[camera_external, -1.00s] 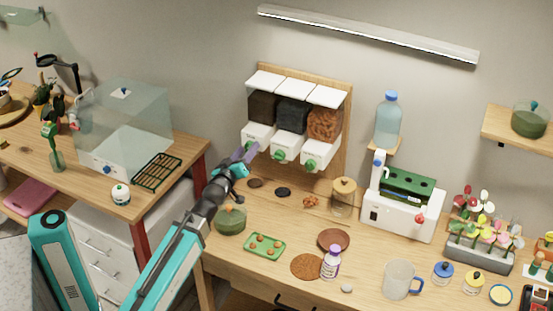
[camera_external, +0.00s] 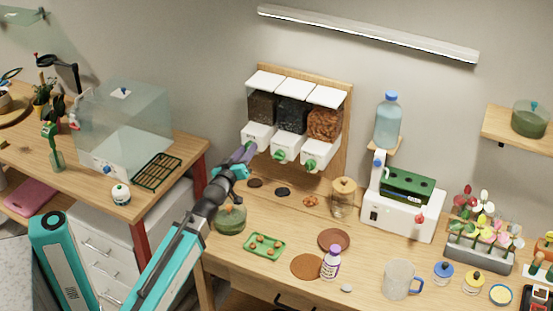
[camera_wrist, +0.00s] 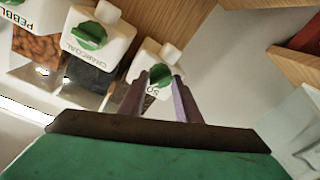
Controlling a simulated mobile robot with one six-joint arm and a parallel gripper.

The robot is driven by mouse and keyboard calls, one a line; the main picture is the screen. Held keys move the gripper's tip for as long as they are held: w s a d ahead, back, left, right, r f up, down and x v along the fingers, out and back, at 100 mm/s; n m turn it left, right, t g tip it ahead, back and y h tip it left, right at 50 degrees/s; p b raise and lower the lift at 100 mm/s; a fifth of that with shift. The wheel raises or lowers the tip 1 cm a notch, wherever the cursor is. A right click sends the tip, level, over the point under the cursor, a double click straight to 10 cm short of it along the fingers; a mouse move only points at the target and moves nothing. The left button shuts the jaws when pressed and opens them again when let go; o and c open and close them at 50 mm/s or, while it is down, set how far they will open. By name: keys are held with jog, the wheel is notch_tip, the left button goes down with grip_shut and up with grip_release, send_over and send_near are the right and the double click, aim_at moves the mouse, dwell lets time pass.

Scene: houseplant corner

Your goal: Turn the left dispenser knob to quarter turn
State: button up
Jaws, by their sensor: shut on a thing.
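The left dispenser (camera_external: 260,134) is the leftmost of three white-fronted bins on a wooden wall board. Its front shows in the wrist view with a partly hidden "SO" label. Its green knob (camera_wrist: 159,74) sits between the purple fingertips of my gripper (camera_wrist: 160,83), which are shut on it. In the external view my gripper (camera_external: 247,152) reaches up to the left dispenser's front and hides that knob. The exact angle of the knob is hard to read behind the fingers.
The middle dispenser's knob (camera_external: 280,155) and the right dispenser's knob (camera_external: 309,163) are close on the right. Below are a green bowl (camera_external: 230,219), small dark discs, a green tray (camera_external: 264,246) and a glass jar (camera_external: 342,198). A clear tank (camera_external: 123,118) stands at left.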

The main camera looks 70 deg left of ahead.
jog(key=shift+m, duration=1.5)
jog(key=o, duration=1)
jog(key=shift+d, duration=0.1)
jog(key=b+v, duration=0.2)
jog(key=v, duration=0.1)
jog(key=shift+s+f+b, duration=0.1)
jog(key=shift+f+b, duration=0.15)
jog(key=shift+b, duration=0.15)
